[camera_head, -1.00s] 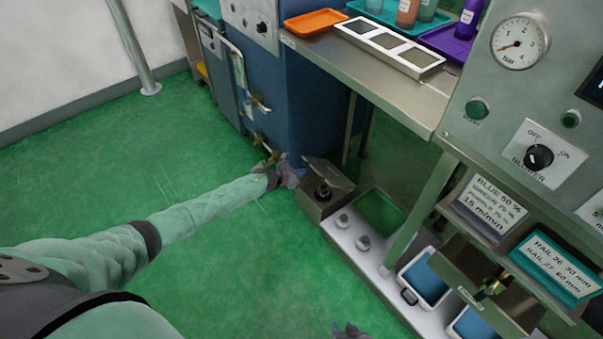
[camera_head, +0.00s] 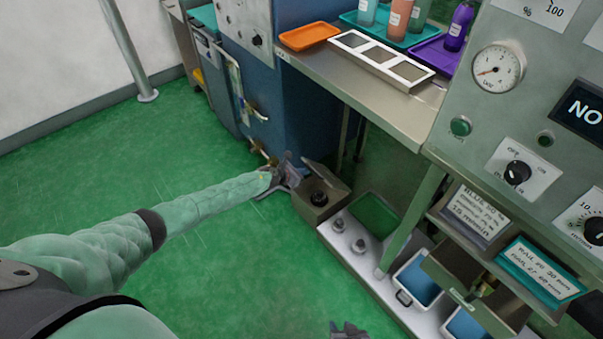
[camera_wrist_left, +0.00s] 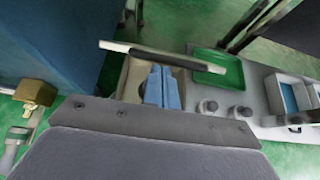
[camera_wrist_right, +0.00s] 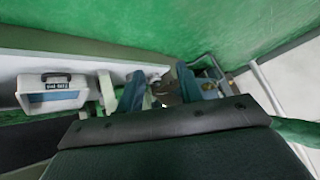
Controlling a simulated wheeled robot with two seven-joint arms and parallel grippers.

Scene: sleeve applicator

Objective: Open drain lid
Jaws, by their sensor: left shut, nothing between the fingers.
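The drain box (camera_head: 311,211) is a small brown-grey metal box on the green floor. Its lid (camera_head: 326,176) is raised and tilted up at the far side, with a dark round fitting visible inside. In the left wrist view the lid (camera_wrist_left: 165,57) shows nearly edge-on as a bar above the box. My left gripper (camera_head: 290,172) is just left of the box. Its blue fingers (camera_wrist_left: 163,86) are shut and empty in front of the lid, over the box opening; contact cannot be told. My right gripper (camera_wrist_right: 160,88) is open, at the bottom edge of the head view (camera_head: 348,331).
Brass valves (camera_head: 262,150) on the blue cabinet (camera_head: 300,90) are close behind my left gripper. A white base plate (camera_head: 345,240) with grey knobs and a green tray (camera_head: 376,218) adjoins the box on the right. The floor at left is clear.

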